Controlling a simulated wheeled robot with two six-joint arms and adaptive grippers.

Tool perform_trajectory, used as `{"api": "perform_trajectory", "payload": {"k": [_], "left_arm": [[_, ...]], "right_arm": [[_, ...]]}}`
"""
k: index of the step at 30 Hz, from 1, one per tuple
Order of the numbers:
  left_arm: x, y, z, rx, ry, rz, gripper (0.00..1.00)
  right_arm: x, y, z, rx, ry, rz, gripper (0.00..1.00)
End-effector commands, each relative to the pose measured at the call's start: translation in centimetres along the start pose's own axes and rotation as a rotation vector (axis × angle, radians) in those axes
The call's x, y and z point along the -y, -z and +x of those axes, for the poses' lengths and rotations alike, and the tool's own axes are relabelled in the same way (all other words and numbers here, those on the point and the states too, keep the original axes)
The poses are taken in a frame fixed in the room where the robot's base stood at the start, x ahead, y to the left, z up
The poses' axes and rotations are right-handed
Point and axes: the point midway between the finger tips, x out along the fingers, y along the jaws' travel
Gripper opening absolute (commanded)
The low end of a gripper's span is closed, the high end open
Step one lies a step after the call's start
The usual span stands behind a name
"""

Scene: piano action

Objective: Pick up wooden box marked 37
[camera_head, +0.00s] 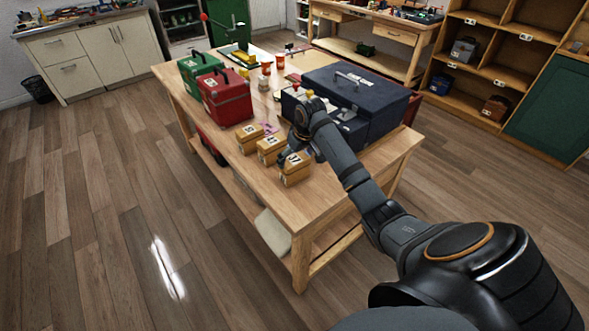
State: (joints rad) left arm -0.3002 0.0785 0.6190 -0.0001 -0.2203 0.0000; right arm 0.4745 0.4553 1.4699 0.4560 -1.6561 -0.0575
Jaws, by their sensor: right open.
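Three small wooden boxes stand in a slanting row near the table's front edge: a far one (250,140), a middle one (271,152) and a near one (296,174). Each has a pale number label, too small to read surely, so I cannot tell which is marked 37. My right arm reaches in from the lower right over the table. My right gripper (286,157) is open and points down beside the middle and near boxes, partly covering the near one. I cannot tell whether it touches either box. My left gripper is not in view.
A wooden table (325,207) carries a red toolbox (226,98), a green toolbox (199,70) and a large dark blue case (357,98) behind my right gripper. Orange cups (266,68) stand further back. The table's near corner is bare.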

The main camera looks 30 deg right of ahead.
Motion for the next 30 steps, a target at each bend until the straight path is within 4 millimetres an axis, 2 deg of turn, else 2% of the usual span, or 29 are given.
{"api": "perform_trajectory", "payload": {"k": [3, 9, 15, 18, 25, 30], "left_arm": [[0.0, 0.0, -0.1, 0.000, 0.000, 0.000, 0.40], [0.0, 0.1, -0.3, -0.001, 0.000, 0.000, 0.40], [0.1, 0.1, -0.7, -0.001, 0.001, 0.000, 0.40], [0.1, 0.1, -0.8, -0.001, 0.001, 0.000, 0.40], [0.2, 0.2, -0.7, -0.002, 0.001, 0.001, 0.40], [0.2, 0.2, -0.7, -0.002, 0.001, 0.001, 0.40]], "right_arm": [[0.0, 0.0, 1.3, -0.001, -0.001, -0.001, 1.00], [0.0, 0.0, 2.1, 0.000, 0.000, -0.001, 1.00], [-0.1, 0.1, 5.5, 0.001, 0.001, 0.000, 1.00], [-0.2, 0.1, 6.6, 0.000, -0.002, -0.002, 1.00], [-0.2, 0.1, 6.8, -0.001, -0.002, -0.003, 1.00], [-0.2, 0.1, 6.8, -0.001, -0.002, -0.002, 0.78]]}}
